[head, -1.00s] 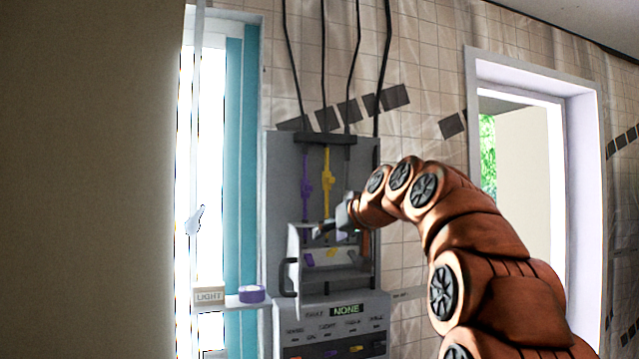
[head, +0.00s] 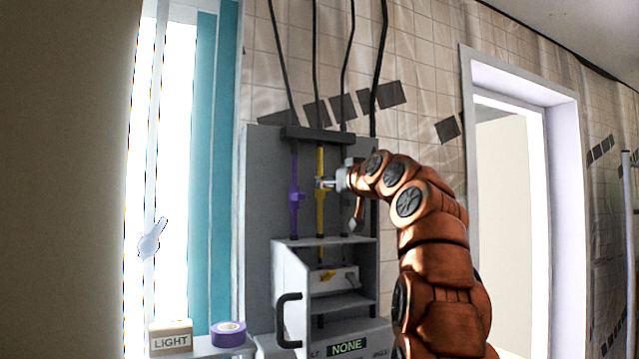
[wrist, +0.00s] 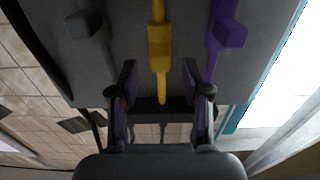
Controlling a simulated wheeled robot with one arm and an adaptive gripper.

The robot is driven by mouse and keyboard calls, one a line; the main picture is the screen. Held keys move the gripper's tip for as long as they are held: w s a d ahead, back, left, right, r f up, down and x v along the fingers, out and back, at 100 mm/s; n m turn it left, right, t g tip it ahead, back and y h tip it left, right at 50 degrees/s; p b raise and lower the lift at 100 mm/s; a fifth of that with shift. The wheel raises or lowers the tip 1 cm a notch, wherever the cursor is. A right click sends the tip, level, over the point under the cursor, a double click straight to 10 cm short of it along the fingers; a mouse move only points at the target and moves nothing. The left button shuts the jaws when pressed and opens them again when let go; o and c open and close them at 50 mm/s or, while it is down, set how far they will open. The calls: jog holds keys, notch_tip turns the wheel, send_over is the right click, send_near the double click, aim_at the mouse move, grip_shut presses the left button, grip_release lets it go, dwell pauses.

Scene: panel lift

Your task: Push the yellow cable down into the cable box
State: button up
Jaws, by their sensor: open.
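The yellow cable (head: 320,213) hangs upright on the grey back panel, to the right of the purple cable (head: 294,197). My gripper (head: 322,184) is beside it at the height of its thicker part. In the wrist view the yellow cable (wrist: 159,48) runs between my gripper's two open fingers (wrist: 162,88), with a gap on each side. The purple cable (wrist: 222,35) is outside the fingers. The cable box (head: 333,279), a light box with a yellow mark, sits below inside the open grey cabinet (head: 257,215). Its inside is hidden.
A cabinet door with a dark handle (head: 289,320) stands open at the front left. A shelf at the lower left holds a LIGHT box (head: 171,337) and a purple tape roll (head: 228,333). A display (head: 347,347) reads NONE. A doorway is at right.

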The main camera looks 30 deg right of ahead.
jog(key=w+p, duration=0.1)
jog(key=w, duration=0.1)
jog(key=w+p, duration=0.1)
jog(key=w, duration=0.1)
jog(key=shift+w+d+r, duration=0.2)
jog(key=shift+w+f+p, duration=0.15)
jog(key=shift+w+p, duration=0.3)
jog(key=shift+w, duration=0.15)
grip_shut()
